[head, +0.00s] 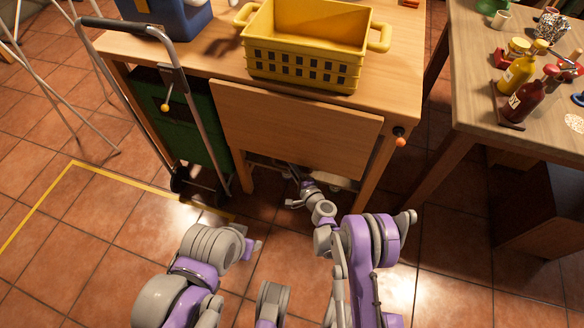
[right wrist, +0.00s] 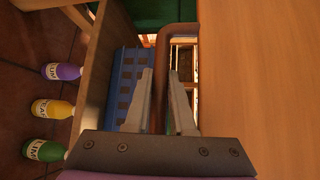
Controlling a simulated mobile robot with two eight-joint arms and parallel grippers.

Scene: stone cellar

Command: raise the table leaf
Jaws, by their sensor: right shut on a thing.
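The table leaf (head: 295,130) is a plain wooden panel hanging down from the front edge of the wooden table (head: 405,80). My right gripper (head: 305,186) is at the leaf's lower edge, partly hidden by my arm. An orange-tipped piece (head: 400,141) sticks out at the table's right front corner. My left arm is folded at the bottom left; its gripper does not show.
A yellow crate (head: 305,68) stands on the table above the leaf. A hand cart (head: 150,70) stands close at the left. A side table (head: 520,140) with bottles is at the right. In the right wrist view, several bottles (right wrist: 52,108) and a blue crate (right wrist: 124,85) show beyond.

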